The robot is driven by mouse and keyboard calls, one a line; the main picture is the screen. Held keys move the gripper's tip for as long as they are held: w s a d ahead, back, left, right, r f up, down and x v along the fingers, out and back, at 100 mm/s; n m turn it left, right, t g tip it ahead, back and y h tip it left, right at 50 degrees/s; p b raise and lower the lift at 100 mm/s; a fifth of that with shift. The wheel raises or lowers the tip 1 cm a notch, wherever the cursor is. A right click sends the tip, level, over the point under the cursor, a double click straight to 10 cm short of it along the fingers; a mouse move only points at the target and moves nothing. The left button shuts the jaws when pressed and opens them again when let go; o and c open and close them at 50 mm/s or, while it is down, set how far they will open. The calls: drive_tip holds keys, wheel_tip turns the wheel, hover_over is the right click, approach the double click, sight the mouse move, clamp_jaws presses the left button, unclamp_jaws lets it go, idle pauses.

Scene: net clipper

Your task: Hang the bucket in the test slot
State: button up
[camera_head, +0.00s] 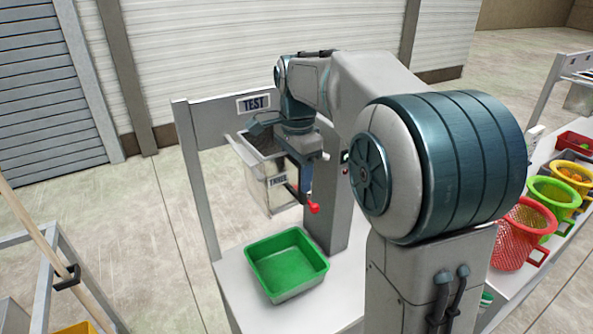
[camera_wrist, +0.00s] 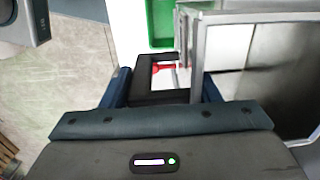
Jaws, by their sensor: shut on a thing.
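The metal bucket (camera_head: 262,188) is a box-shaped hopper with a label that seems to read "THREE". It hangs in front of the grey frame under the TEST sign (camera_head: 254,104). My gripper (camera_head: 300,185) is at the bucket's right side. In the wrist view, my gripper (camera_wrist: 165,88) is shut on the bucket's black handle (camera_wrist: 150,92), with a red knob (camera_wrist: 163,67) beyond it. The bucket's metal walls (camera_wrist: 197,50) fill the right of that view. Whether the bucket touches the frame's slot cannot be told; my arm hides part of it.
A green tray (camera_head: 285,262) stands on the white bench (camera_head: 320,300) below and in front of the bucket. Red, green and yellow baskets (camera_head: 522,235) line another bench at right. A grey rack with a pole (camera_head: 45,240) stands at left.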

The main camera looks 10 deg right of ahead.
drive_tip(key=o, duration=1.5)
drive_tip(key=shift+c, duration=0.2)
wheel_tip(320, 180, up, 13)
drive_tip(key=s+d+f+n+t, duration=0.2)
drive_tip(key=s+f+n+t, duration=0.1)
drive_tip(key=s+f+n, duration=1.1)
drive_tip(key=s+f, duration=0.5)
drive_tip(key=s, duration=0.3)
drive_tip(key=shift+d+f+t, duration=0.15)
drive_tip(key=shift+f+t, duration=0.1)
drive_tip(key=shift+t, duration=0.05)
